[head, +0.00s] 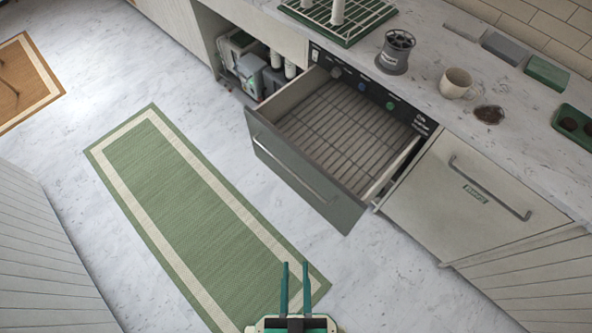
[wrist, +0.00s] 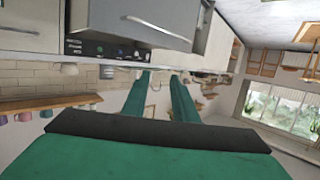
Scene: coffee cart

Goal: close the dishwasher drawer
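The dishwasher drawer (head: 300,175) is pulled far out from the counter front in the head view. It has a grey-green front with a long bar handle, and the wire rack inside looks empty. Its front and handle also show at the top of the wrist view (wrist: 157,27), which looks upside down. My gripper (head: 295,267) is at the bottom of the head view, over the end of the green rug, in front of the drawer and apart from it. Its two teal fingers are parallel with a gap between them and nothing in it.
A green rug (head: 165,190) lies on the floor before the drawer. The counter above holds a dark grinder-like canister (head: 395,52), a cream mug (head: 455,83) and a dark spill (head: 489,115). A closed cabinet (head: 470,195) is right of the drawer; an open compartment with containers (head: 250,68) is left.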

